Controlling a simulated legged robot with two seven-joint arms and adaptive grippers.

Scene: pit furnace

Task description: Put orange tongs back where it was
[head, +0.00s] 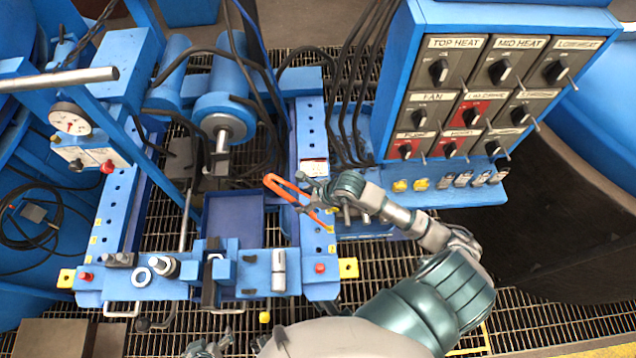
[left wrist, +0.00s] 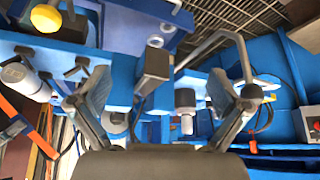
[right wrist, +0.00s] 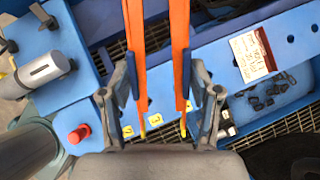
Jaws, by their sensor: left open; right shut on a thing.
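My right gripper (head: 312,192) is shut on the orange tongs (head: 277,184) above the right beam (head: 311,135) of the blue frame. In the right wrist view, the two orange arms of the tongs (right wrist: 181,40) run between the fingers of the right gripper (right wrist: 159,90) and out at the top. Their yellow tips show low between the fingers, above the beam. My left gripper (head: 207,347) is at the bottom edge of the head view, in front of the frame. The left wrist view shows the left gripper (left wrist: 160,92) open and empty.
A control box (head: 489,90) with several knobs stands at the right, with a blue ledge (head: 420,200) below it. Blue cylinders (head: 224,105) and black cables are behind the frame. Metal grating (head: 390,268) covers the floor.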

